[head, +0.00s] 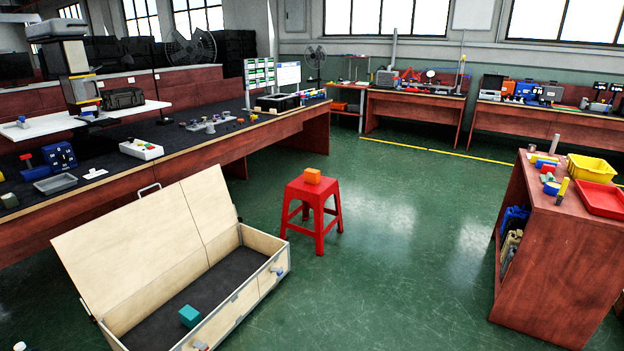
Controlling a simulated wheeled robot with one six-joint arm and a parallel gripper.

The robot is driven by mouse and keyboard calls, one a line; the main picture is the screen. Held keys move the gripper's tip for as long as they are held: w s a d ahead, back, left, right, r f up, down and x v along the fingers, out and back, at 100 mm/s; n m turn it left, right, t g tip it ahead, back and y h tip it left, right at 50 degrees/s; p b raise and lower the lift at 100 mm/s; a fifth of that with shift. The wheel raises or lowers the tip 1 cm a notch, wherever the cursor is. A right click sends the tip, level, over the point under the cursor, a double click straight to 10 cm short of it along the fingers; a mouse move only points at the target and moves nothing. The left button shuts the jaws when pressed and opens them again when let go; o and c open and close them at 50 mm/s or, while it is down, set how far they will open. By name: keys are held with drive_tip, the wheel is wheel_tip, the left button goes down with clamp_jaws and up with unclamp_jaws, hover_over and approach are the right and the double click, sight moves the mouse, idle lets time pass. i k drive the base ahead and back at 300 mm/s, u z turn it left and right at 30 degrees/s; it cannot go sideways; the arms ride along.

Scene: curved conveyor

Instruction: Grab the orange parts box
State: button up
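A small orange box (312,176) sits on top of a red stool (322,192), a little toward the back of the seat. The stool stands upright on the green floor near the middle of the head view. Another orange item (338,106) shows on a low shelf at the back, too small to make out clearly. My gripper is not in view, and nothing is seen touching the orange box on the stool.
An open wooden chest (268,240) with a teal box (189,316) inside lies front left. A long dark workbench (110,165) runs along the left. A red-brown cabinet (555,240) with trays stands right. Floor right of the stool is clear.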

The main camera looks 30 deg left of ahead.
sight(311, 177)
drive_tip(key=u, duration=0.4)
drive_tip(key=i, duration=6.2)
drive_tip(key=u, duration=3.5)
